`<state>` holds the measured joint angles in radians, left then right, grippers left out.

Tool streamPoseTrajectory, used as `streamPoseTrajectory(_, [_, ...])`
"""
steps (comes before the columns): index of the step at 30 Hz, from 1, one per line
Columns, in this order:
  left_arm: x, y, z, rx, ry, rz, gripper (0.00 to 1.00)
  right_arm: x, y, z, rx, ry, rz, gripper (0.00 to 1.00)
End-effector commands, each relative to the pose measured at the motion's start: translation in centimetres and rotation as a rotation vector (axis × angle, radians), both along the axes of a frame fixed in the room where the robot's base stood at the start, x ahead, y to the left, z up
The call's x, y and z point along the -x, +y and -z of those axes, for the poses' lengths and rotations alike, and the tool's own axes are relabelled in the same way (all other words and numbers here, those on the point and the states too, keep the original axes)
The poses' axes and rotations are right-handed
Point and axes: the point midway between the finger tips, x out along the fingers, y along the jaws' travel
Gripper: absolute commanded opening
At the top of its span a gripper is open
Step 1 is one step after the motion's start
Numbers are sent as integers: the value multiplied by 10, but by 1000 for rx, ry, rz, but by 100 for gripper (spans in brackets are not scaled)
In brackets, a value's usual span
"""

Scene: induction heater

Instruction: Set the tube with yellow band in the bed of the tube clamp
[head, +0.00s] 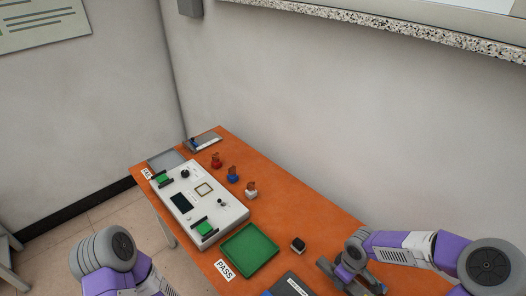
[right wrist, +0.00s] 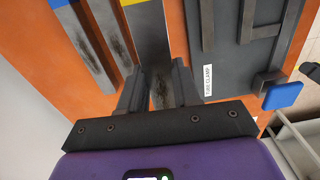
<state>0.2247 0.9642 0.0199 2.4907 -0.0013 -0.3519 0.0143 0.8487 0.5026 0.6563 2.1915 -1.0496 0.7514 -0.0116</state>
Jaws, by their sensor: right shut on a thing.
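The tube with yellow band (right wrist: 146,30) is a grey metal bar in the right wrist view, with its yellow band at the top edge. My right gripper (right wrist: 160,92) is shut on its near part; it also shows at the lower right in the head view (head: 346,274). The tube clamp (right wrist: 228,60) is a dark grey plate with raised rails and a white label, just right of the gripper. The tube is beside the clamp, not in its bed. Whether the tube touches the table is unclear. My left gripper is out of view.
Other grey tubes (right wrist: 80,42), one with a blue band, lie left of the held one. A blue-ended knob (right wrist: 284,95) sticks out at the clamp's right. On the orange table are a green tray (head: 250,247), a white heater unit (head: 190,203) and a small dark block (head: 298,245).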

Motion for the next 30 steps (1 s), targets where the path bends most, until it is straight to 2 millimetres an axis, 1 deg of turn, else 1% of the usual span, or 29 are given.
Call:
streamPoseTrajectory(1, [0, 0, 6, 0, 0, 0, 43, -6, 11, 2, 0, -3, 38, 0])
streamPoseTrajectory(3, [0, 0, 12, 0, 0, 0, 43, -14, 26, 3, 0, -3, 125, 0])
streamPoseTrajectory(9, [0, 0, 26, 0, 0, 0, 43, -30, 70, 3, 0, -3, 380, 0])
streamPoseTrajectory(12, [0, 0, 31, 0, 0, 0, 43, -35, 87, 2, 2, -3, 481, 0])
streamPoseTrajectory(15, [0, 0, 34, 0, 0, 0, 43, -38, 99, 1, 3, -4, 554, 0])
streamPoseTrajectory(21, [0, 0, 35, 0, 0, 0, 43, -39, 108, 0, 4, -5, 614, 0])
streamPoseTrajectory(30, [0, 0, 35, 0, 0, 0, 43, -39, 108, 0, 3, -4, 616, 0])
